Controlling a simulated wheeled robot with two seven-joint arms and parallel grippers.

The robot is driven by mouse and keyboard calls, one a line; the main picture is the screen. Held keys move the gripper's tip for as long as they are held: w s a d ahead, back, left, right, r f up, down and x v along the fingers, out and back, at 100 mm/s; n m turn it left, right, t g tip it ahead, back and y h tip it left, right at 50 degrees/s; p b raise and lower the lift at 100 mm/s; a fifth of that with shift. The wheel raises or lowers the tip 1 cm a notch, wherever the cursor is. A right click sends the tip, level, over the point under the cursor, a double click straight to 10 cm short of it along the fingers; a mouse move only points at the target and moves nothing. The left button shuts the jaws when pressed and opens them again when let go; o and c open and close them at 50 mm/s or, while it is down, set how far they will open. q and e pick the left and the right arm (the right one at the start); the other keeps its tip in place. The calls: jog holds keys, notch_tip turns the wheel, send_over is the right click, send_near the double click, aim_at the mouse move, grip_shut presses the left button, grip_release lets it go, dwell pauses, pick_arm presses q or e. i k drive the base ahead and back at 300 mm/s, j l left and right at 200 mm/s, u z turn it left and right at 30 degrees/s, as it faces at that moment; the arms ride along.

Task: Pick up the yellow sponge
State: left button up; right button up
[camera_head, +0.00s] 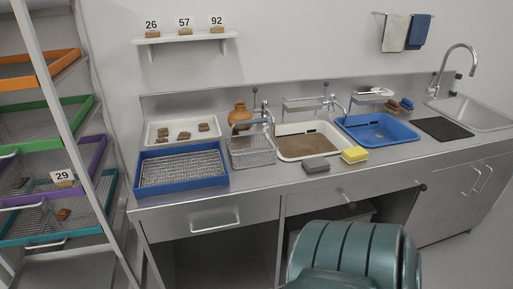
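The yellow sponge (354,155) lies on the steel counter near its front edge. It sits in front of the blue basin and just right of a grey block. Nothing touches it from above and it is fully in view. Neither of my grippers shows in the head view.
A grey block (316,165) lies left of the sponge. Behind are a basin of brown water (281,157) and a blue basin (400,139). A blue rack tray (151,195), a wire basket (267,157) and a jar (240,113) stand left. A teal rounded object (350,250) fills the lower foreground.

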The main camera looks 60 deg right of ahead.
aim_at(357, 154)
jog(key=z, duration=2.75)
